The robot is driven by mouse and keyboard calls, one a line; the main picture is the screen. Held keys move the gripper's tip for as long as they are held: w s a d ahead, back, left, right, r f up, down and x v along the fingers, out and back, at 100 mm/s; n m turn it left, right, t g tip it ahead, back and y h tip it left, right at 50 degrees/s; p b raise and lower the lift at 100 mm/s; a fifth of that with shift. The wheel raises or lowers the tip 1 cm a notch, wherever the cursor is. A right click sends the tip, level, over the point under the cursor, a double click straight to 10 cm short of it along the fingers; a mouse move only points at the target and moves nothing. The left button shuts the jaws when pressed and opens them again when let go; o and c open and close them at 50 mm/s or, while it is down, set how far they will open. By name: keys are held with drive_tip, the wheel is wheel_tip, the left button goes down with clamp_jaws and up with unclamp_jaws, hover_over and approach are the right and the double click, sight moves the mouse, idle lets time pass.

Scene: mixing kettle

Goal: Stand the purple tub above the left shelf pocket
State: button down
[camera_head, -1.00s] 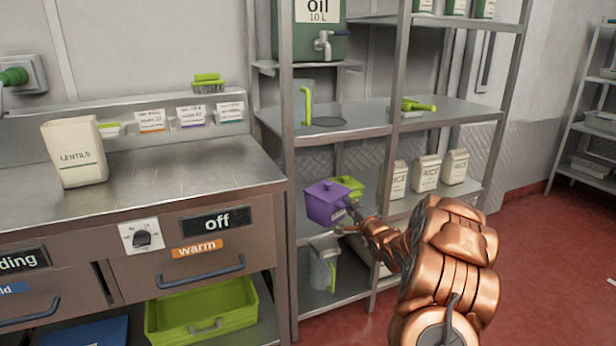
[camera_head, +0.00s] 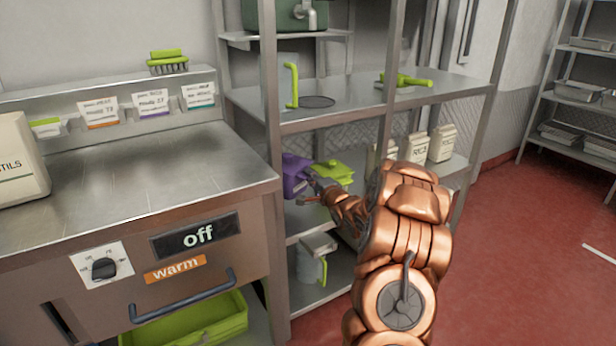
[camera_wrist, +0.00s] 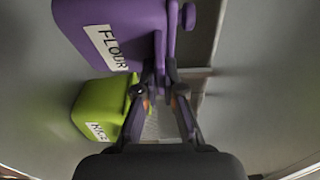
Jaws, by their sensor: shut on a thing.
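The purple tub (camera_head: 294,176) is at the left part of the shelf unit, partly behind the left front post. In the wrist view the purple tub (camera_wrist: 112,32) carries a FLOUR label and appears turned sideways. My gripper (camera_head: 316,186) is shut on it at its near side; in the wrist view my gripper (camera_wrist: 160,88) has both fingers together at the tub's edge. Whether the tub touches the shelf cannot be told. A lime green tub (camera_head: 334,172) stands beside it to the right, and it also shows in the wrist view (camera_wrist: 100,108) with a label.
Cream rice packets (camera_head: 430,146) stand on the same shelf to the right. A jug (camera_head: 311,262) stands below. The steel counter (camera_head: 150,165) is at left.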

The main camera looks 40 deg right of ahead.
sight(304, 188)
drive_tip(key=shift+s+d+f+b, duration=0.1)
drive_tip(key=shift+f+b, duration=2.75)
drive_tip(key=shift+b, duration=0.1)
drive_tip(key=shift+f, duration=0.5)
drive_tip(key=c, duration=1.2)
unclamp_jaws()
drive_tip(key=shift+f, duration=0.1)
drive_tip(key=shift+s, duration=0.1)
drive_tip(key=s, duration=0.6)
drive_tip(key=s+a, duration=0.1)
drive_tip(key=s, duration=0.3)
drive_tip(key=shift+s+a+f, duration=0.1)
drive_tip(key=shift+f, duration=0.05)
drive_tip(key=shift+s+a, duration=0.1)
drive_tip(key=shift+s, duration=0.65)
